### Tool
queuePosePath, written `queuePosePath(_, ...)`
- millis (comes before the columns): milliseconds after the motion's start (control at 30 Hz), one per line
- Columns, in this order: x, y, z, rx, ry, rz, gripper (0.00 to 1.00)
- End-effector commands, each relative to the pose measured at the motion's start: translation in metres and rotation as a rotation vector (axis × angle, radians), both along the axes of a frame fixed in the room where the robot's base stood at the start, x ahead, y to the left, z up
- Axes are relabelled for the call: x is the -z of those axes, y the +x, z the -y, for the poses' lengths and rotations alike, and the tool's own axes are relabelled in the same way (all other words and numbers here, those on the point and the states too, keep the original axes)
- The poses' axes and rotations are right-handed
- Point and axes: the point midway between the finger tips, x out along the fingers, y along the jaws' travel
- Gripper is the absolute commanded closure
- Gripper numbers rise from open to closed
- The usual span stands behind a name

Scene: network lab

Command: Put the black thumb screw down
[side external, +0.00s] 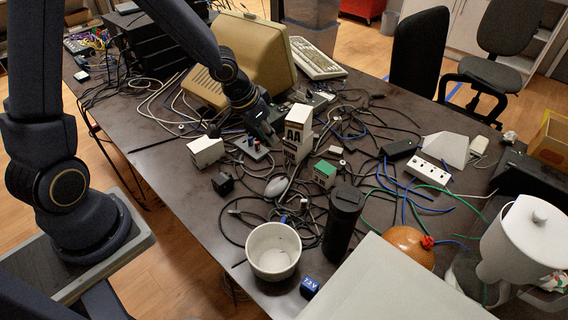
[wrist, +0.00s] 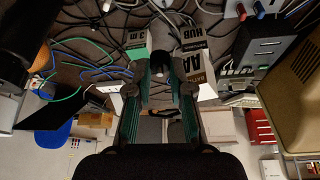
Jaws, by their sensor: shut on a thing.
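The black thumb screw (wrist: 160,63) shows in the wrist view as a small dark round piece between the fingertips of my gripper (wrist: 160,88). The gripper is shut on it. In the side view my gripper (side external: 268,132) is above the cluttered table (side external: 185,185), just left of the white AA battery box (side external: 297,138). The thumb screw is too small or hidden to make out there. In the wrist view the AA box (wrist: 195,68) lies just beyond and right of the fingertips.
A white box (side external: 206,151), a green-and-white box (side external: 325,173), a grey mouse (side external: 276,187) and tangled cables surround the gripper. A beige monitor (side external: 250,52) stands behind it. A white pot (side external: 273,251) and a black cylinder (side external: 342,222) stand nearer the front. The table's left part is bare.

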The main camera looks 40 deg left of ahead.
Motion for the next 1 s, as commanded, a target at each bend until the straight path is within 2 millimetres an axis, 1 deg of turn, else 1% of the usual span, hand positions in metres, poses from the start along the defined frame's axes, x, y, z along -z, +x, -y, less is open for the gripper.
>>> queuePosePath(33,-0.004,0.001,0.02,0.04,-0.001,0.001,0.93)
queuePosePath(100,-0.007,0.001,0.038,0.084,-0.001,0.0,0.93)
queuePosePath(233,-0.008,0.0,0.058,0.133,-0.001,-0.001,0.93)
queuePosePath(267,-0.007,0.002,0.061,0.138,-0.001,-0.001,0.93)
queuePosePath(367,0.0,0.016,0.067,0.147,-0.003,-0.001,0.93)
queuePosePath(633,0.034,0.087,0.078,0.143,-0.004,-0.002,0.93)
queuePosePath(700,0.05,0.099,0.08,0.143,-0.002,-0.006,0.93)
queuePosePath(833,0.072,0.118,0.082,0.144,-0.001,-0.003,0.93)
queuePosePath(900,0.08,0.125,0.083,0.143,-0.001,-0.002,0.93)
queuePosePath(1000,0.085,0.13,0.084,0.143,-0.001,0.0,0.93)
